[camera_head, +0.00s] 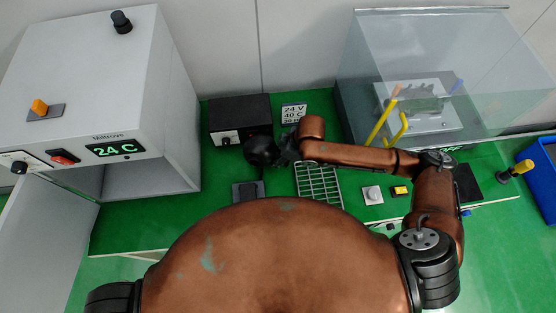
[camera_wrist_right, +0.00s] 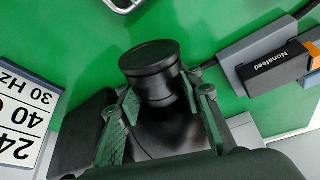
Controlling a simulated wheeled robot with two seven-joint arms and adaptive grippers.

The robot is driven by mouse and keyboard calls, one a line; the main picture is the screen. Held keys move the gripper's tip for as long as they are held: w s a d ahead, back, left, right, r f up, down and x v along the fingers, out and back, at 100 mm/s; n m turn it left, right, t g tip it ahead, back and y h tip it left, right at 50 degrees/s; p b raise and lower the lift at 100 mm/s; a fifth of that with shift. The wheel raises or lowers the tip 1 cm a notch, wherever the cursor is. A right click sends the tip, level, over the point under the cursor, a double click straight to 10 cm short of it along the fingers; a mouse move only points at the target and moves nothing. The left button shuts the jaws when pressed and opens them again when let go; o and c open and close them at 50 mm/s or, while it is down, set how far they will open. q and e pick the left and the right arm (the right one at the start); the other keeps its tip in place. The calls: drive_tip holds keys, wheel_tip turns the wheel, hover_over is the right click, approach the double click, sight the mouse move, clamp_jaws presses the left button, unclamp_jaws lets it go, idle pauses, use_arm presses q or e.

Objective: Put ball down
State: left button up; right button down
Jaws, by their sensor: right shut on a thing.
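The ball is the dark thing in my right gripper (camera_head: 274,151). In the right wrist view, a glossy black body with a ridged, capped neck (camera_wrist_right: 152,68) sits between the two green-padded fingers, which are shut on it. In the head view it shows as a dark round shape (camera_head: 258,150), hard to separate from the dark gripper. The gripper is over the green bench, in front of the black box and left of the wire rack. Whether the ball touches the bench cannot be told. My left gripper is not in view.
A black box (camera_head: 240,112) and a reading card (camera_head: 294,112) stand behind. A wire rack (camera_head: 319,184) lies to the right, a small dark device (camera_head: 247,192) in front. A white oven (camera_head: 100,95) stands left, a clear chamber (camera_head: 440,70) right.

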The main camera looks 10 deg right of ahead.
wheel_tip(320, 180, down, 3)
drive_tip(key=shift+w+d+f, duration=0.1)
drive_tip(key=c, duration=1.8)
unclamp_jaws()
drive_tip(key=shift+f, duration=0.15)
drive_tip(key=shift+c, duration=0.2)
drive_tip(key=o, duration=0.5)
